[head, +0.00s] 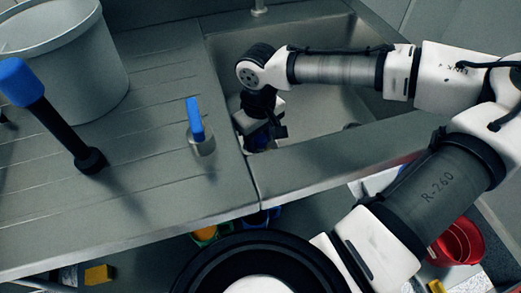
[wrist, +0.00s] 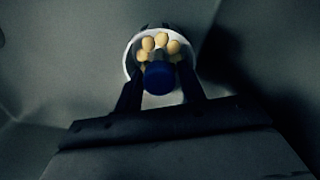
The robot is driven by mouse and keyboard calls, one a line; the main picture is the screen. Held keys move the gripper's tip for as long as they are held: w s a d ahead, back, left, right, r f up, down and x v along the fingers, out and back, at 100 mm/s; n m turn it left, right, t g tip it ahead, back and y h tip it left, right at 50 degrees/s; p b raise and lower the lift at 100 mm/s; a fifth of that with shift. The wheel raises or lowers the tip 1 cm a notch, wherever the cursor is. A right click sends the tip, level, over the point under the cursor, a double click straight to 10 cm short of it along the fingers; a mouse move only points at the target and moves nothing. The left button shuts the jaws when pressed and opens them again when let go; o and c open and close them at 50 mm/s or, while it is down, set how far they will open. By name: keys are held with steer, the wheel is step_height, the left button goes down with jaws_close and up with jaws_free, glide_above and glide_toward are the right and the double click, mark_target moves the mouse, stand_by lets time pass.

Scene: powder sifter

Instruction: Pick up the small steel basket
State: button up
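My gripper (wrist: 163,68) points down into the sink in the head view. In the wrist view its two dark fingers stand on either side of a blue knob or handle end (wrist: 159,79). Whether they touch it is unclear. Beyond the fingers is a small round vessel with a pale rim (wrist: 127,60), holding several tan round pieces (wrist: 161,40). A small steel cup-like basket (head: 203,147) with an upright blue handle (head: 195,118) stands on the drainboard, left of the sink.
The steel sink (head: 330,108) surrounds my gripper, with walls close by. On the ribbed drainboard (head: 140,213) stand a large grey bucket (head: 95,75) and a dark stick with a blue top (head: 45,112). Below the counter are a red bucket (head: 458,242) and a yellow block (head: 99,274).

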steer(key=c, duration=0.8)
steer(key=shift+c, duration=0.2)
